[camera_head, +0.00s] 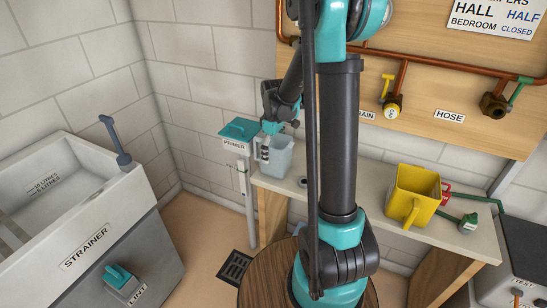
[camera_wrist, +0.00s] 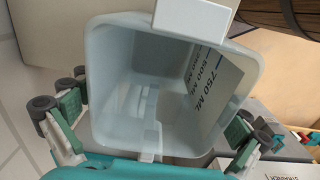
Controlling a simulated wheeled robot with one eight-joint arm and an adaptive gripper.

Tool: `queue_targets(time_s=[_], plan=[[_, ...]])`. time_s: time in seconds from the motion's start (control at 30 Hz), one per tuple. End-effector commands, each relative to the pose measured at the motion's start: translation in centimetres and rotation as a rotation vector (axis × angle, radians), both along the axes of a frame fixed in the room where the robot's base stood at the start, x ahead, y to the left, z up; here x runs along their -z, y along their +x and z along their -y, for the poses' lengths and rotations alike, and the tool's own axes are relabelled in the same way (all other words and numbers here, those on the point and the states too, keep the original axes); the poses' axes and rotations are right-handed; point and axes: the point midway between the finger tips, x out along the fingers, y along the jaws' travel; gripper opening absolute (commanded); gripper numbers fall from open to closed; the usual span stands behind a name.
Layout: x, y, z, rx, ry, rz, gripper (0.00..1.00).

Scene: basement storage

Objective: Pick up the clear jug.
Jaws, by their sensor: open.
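The clear jug (camera_head: 281,160) is pale blue and see-through, and stands at the left end of the bench in the head view. In the wrist view its open top (camera_wrist: 252,75) fills the middle, with 750 ML and 500 ML marks on its inner wall. My gripper (camera_head: 267,144) is at the jug's left side in the head view. In the wrist view my gripper (camera_wrist: 155,122) is open, with one finger on each side of the jug. I cannot tell whether either finger touches it.
A teal-topped primer post (camera_head: 240,132) stands just left of the clear jug. A sink (camera_head: 75,205) is at the far left, and a floor drain (camera_head: 234,267) lies below.

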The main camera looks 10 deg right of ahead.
Motion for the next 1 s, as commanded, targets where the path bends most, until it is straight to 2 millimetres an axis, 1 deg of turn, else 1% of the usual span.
queue_targets(time_s=[0.13,0.5,0.83,1.0], plan=[[0.0,0.0,0.0,0.0,0.0,0.0,1.0],[-0.1,0.0,0.0,0.0,0.0,0.0,0.55],[-0.3,0.0,0.0,0.0,0.0,0.0,0.54],[-1.6,0.0,0.0,0.0,0.0,0.0,0.54]])
